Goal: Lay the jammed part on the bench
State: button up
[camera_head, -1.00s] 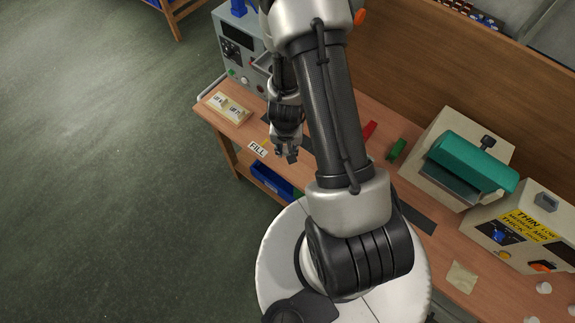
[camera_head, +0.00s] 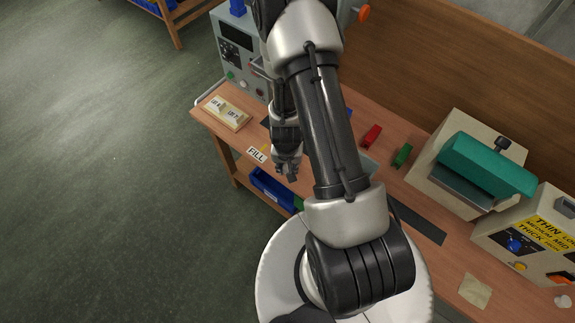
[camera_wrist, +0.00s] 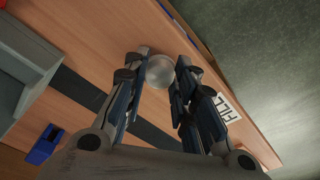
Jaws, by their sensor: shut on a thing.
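My gripper (camera_head: 288,170) hangs over the left part of the wooden bench (camera_head: 405,180), just right of the FILL label (camera_head: 257,155). In the wrist view my gripper (camera_wrist: 160,80) has its two dark fingers shut on a pale, rounded, somewhat see-through part (camera_wrist: 160,70). The part sits between the fingertips, with bench wood (camera_wrist: 100,50) behind it. I cannot tell how far it is above the bench top. In the head view the part is too small to make out.
Red (camera_head: 371,136) and green (camera_head: 402,155) blocks lie right of my arm. A teal-lidded machine (camera_head: 488,165) and a labelled box (camera_head: 535,240) stand farther right.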

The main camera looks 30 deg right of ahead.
jog(key=o, duration=0.7)
jog(key=shift+f, duration=0.1)
jog(key=shift+o, duration=0.2)
jog(key=a+r+n+t+y+p, duration=0.15)
jog(key=a+r+p, duration=0.25)
jog(key=r, duration=1.3)
jog(key=a+r+n+t+p, duration=0.1)
jog(key=a+r+n+p, duration=0.2)
jog(key=r, duration=1.4)
jog(key=s+a+r+n, duration=0.2)
jog(key=s+a+r, duration=0.1)
jog(key=s+r, duration=1)
jog(key=shift+s+r+n+t+h, duration=0.2)
jog(key=shift+r+n+t+h, duration=0.2)
jog(key=shift+r, duration=0.25)
